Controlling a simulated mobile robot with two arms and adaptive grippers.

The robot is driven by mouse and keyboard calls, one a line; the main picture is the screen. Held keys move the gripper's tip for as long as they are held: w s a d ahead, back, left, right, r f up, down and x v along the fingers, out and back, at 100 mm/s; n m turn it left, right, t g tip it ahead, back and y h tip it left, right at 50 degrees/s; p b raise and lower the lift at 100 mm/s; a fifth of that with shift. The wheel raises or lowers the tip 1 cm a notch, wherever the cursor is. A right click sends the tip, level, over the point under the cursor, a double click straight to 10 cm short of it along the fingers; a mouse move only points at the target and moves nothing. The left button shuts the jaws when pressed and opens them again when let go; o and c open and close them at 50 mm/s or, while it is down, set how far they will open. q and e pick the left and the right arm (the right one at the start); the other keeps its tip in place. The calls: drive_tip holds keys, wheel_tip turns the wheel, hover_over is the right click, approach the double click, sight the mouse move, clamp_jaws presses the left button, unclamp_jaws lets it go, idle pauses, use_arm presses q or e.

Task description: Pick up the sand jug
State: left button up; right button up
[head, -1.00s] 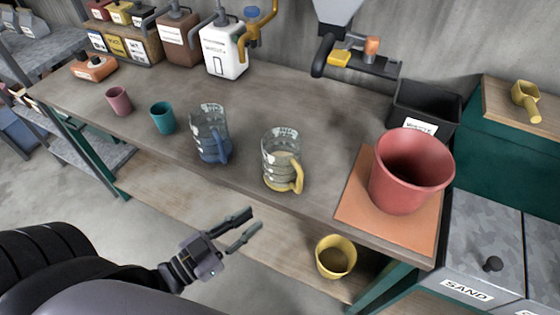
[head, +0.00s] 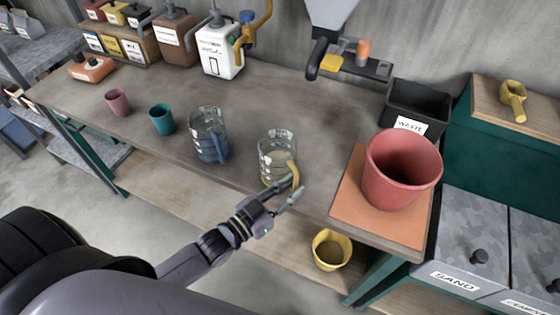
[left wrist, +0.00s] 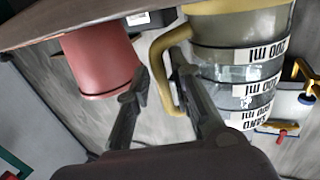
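The sand jug (head: 272,156) is a clear measuring jug with a yellow handle (head: 294,174), upright near the table's front edge. In the left wrist view the jug (left wrist: 235,55) appears upside down, with white volume bands and a sand label. My left gripper (head: 299,184) is at the handle, with its fingers apart. In the left wrist view the yellow handle (left wrist: 158,75) runs between the two open fingers; I cannot tell whether either touches it. My right gripper is not in view.
A blue-handled jug (head: 209,136) stands just left of it. A red bucket (head: 400,175) sits on an orange board (head: 350,215) to the right. Teal (head: 161,120) and pink (head: 118,102) cups stand farther left. A yellow bucket (head: 331,250) is below the table edge.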

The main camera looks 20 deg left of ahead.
use_arm(q)
drive_tip(key=shift+x, duration=1.05)
drive_tip(key=shift+s, duration=0.1)
clamp_jaws()
drive_tip(key=shift+r, duration=0.1)
